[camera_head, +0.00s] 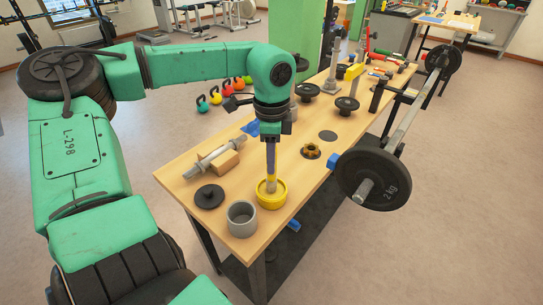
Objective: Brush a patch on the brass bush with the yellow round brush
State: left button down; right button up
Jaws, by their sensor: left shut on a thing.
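Whether the bristles touch the bush, and where, is hidden by the rim and the small size. My right gripper is not in view.
A dumbbell bar on a wooden block (226,161) lies behind. A loaded barbell (376,181) overhangs the table's right edge.

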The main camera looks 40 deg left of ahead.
pick_arm(q)
jog(key=shift+f, duration=0.2)
jog(key=shift+b, duration=0.4)
dwell(0.7)
jog(key=shift+r, duration=0.1)
dwell(0.4)
jog(key=shift+r+p, duration=2.1)
jog(key=shift+r, duration=1.35)
